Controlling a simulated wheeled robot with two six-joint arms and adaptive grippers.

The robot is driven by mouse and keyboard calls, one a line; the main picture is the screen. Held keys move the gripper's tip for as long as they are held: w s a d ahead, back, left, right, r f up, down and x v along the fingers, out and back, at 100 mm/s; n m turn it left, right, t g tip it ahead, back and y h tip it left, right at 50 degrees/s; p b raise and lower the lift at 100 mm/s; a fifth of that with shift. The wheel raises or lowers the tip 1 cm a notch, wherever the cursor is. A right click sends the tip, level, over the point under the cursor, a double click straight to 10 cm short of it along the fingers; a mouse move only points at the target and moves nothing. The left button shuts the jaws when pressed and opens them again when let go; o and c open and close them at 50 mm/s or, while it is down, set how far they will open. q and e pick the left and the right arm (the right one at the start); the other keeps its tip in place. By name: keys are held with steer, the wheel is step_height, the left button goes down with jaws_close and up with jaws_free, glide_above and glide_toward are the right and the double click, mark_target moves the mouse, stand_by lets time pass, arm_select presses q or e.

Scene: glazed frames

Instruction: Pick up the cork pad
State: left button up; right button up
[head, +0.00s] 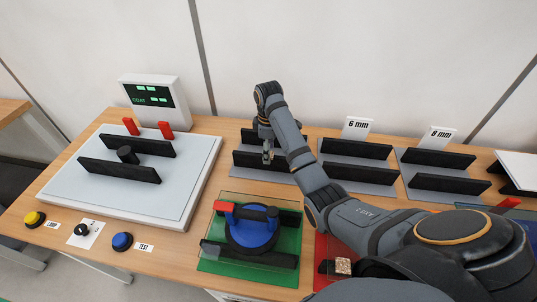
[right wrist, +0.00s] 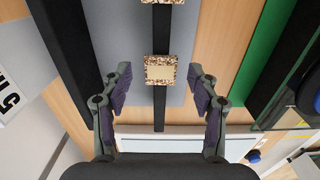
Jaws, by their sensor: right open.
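In the right wrist view, a small square cork pad (right wrist: 160,70) with a tan face and speckled brown edges lies on a narrow black strip (right wrist: 160,110). A second speckled piece (right wrist: 161,2) is cut off at the top edge. My right gripper (right wrist: 161,88) is open and empty, its fingers spread left and right of the strip, with the pad centred ahead of them. In the head view my right gripper (head: 268,157) points down over the rack left of the 6 mm sign; the pad there is hidden or too small to tell. My left gripper is not in view.
A white scale (head: 190,200) stands left.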

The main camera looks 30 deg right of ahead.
steer(key=shift+f, duration=0.1)
stand_by(0.5)
steer(key=shift+c, duration=0.3)
steer(key=c, duration=0.7)
